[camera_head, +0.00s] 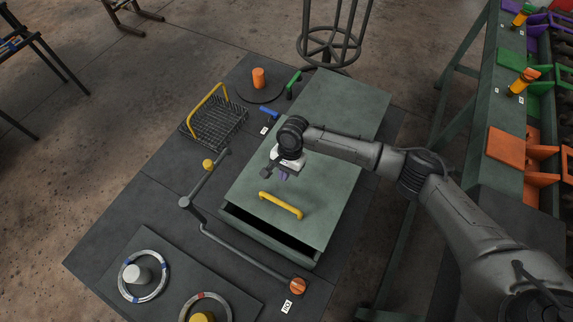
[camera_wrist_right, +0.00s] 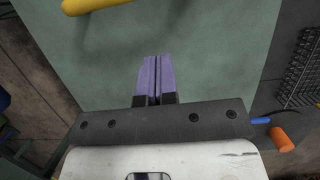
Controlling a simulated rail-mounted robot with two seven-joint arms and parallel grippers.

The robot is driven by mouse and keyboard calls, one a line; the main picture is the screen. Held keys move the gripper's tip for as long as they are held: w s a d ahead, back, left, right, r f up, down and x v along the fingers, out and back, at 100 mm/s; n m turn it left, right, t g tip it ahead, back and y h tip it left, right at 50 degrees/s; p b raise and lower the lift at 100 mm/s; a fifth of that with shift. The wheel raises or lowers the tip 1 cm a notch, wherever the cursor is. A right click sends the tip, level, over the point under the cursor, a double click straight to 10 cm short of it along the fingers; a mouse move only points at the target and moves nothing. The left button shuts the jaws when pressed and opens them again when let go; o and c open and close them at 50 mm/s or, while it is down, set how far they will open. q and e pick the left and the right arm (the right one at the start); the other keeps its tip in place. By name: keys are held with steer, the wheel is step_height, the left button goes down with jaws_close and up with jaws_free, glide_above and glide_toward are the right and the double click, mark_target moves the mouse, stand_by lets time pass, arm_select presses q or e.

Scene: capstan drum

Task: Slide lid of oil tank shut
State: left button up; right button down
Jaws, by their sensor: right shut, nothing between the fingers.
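The oil tank (camera_head: 262,240) is a green box on a dark platform, with a dark open gap along its near edge. Its flat green lid (camera_head: 318,195) carries a yellow bar handle (camera_head: 281,205). In the wrist view, the lid (camera_wrist_right: 215,50) fills the middle and the handle (camera_wrist_right: 95,4) shows at the top left. My right gripper (camera_head: 284,177) is over the lid, behind the handle and apart from it. In the wrist view, its purple fingers (camera_wrist_right: 155,78) are together and hold nothing. Whether they touch the lid is unclear. My left gripper is out of view.
A wire basket (camera_head: 215,125) with a yellow handle and an orange cylinder (camera_head: 258,78) stand behind left. A jointed grey rod (camera_head: 240,248) runs along the tank's left and near side. Two ringed posts are at the front left. A stool (camera_head: 330,45) stands behind.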

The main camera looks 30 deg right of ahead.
mark_target(279, 197)
steer(key=s+a+f, duration=0.1)
steer(key=s+a+f+b, duration=0.1)
steer(key=shift+a+f, duration=0.3)
steer(key=shift+f, duration=0.05)
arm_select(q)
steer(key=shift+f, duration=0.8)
arm_select(e)
steer(key=shift+s+a+f, duration=0.1)
steer(key=shift+s+a, duration=0.25)
steer(key=shift+a, duration=0.15)
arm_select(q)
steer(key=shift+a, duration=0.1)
